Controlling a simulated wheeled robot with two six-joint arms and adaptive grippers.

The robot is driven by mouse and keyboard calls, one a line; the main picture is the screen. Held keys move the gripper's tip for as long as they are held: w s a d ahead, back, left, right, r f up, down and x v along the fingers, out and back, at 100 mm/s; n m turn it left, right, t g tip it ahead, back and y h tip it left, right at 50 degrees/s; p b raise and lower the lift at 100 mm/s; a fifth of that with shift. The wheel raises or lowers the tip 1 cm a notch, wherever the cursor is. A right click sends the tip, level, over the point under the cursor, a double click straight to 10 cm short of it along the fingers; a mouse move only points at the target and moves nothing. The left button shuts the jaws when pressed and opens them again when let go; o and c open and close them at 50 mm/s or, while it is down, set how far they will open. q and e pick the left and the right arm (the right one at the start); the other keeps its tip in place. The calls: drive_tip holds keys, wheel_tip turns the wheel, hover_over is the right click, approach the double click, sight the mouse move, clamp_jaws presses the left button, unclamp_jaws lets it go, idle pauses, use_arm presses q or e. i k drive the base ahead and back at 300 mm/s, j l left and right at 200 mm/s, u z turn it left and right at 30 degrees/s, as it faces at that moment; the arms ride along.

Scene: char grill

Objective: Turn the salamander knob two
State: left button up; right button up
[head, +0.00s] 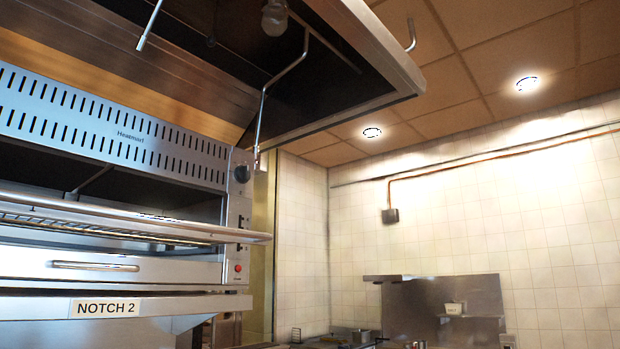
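The salamander (150,275) is a steel grill unit at the left of the head view, with a slotted upper panel marked "Heatmart". Its black round knob (242,174) sits at the top of the narrow control panel on its right end. A red button or light (238,268) is low on the same panel. A label reading "NOTCH 2" (105,307) is on the ledge below the unit. The knob's pointer is too small to read. Neither of my grippers shows in the head view.
A wire rack with a front rail (150,228) juts out from the salamander. A steel extraction hood (380,50) with hanging rods overhangs it. A steel back panel with a small container (453,309) stands farther off at the right. Open room lies to the salamander's right.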

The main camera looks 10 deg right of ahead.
sight(242, 173)
drive_tip(key=l+u, duration=0.1)
drive_tip(key=u, duration=0.3)
drive_tip(key=i+l+u, duration=0.15)
drive_tip(key=l+u, duration=0.3)
drive_tip(key=l, duration=0.7)
drive_tip(key=l+u, duration=0.45)
drive_tip(key=l, duration=0.7)
